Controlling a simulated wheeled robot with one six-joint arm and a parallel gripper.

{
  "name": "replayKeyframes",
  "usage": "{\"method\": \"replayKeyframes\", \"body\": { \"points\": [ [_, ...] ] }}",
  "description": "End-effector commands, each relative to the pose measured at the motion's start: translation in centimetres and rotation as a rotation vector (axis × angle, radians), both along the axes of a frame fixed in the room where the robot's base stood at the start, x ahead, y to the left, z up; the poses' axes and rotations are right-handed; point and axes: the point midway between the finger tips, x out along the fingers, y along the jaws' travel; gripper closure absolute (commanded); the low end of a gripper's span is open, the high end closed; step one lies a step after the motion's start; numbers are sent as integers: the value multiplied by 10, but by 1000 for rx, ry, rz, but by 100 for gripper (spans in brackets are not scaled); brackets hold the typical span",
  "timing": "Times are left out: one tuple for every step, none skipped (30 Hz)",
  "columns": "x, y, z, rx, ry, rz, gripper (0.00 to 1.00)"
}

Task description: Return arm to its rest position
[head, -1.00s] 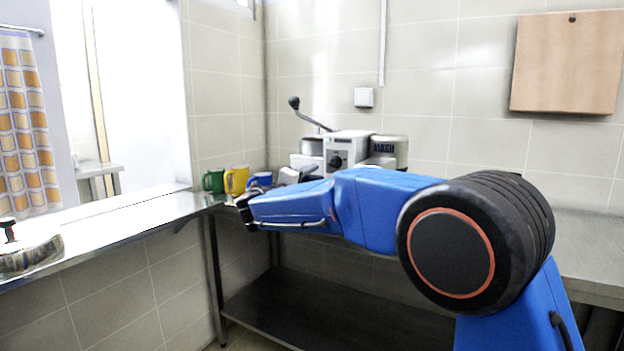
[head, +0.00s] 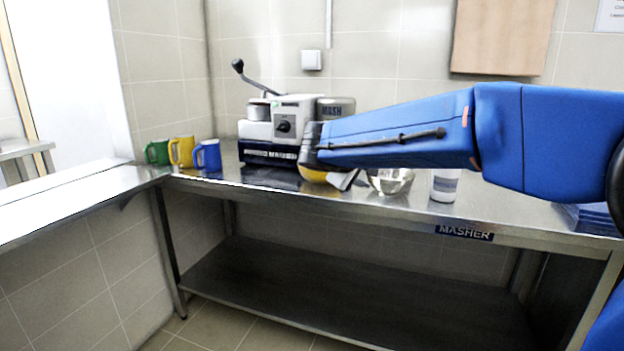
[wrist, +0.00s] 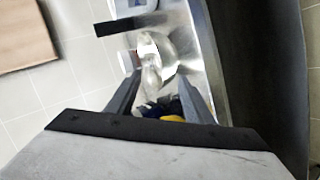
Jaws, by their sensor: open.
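My blue arm (head: 405,130) reaches in from the right side of the head view, stretched leftward over the steel table (head: 330,198). My gripper (head: 342,180) is at its left end, above the table in front of the masher machine. In the wrist view my gripper (wrist: 160,95) shows two dark fingers spread apart with nothing held between them. A shiny metal bowl (wrist: 158,55) lies beyond the fingertips there. Part of the bowl area in the head view is hidden by my arm.
Green (head: 157,152), yellow (head: 182,151) and blue (head: 207,155) mugs stand left of the masher (head: 290,125). A clear bowl (head: 391,181) and a white container (head: 445,185) stand below my arm. A lower shelf (head: 330,285) is bare. A board (head: 503,35) hangs on the wall.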

Motion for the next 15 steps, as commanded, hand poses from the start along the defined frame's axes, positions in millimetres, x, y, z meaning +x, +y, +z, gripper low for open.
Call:
{"method": "replayKeyframes", "body": {
  "points": [
    [-17,-22,-4,32,23,-26,53],
    [-27,-33,-8,51,40,-38,53],
    [-40,-47,-15,79,62,-56,53],
    [-51,-56,-18,100,76,-67,53],
    [-61,-66,-23,120,92,-79,53],
    [-75,-77,-29,150,111,-95,53],
    [-86,-85,-34,171,124,-106,53],
    [-97,-93,-39,193,139,-118,53],
    [-112,-103,-45,223,155,-132,53],
    [-123,-110,-50,245,168,-142,53],
    [-134,-116,-55,269,180,-152,53],
    [-149,-123,-62,300,194,-166,53],
    [-160,-128,-67,323,205,-174,53],
    [-171,-133,-72,348,214,-184,53],
    [-186,-139,-80,380,228,-197,53]
  ]
}}
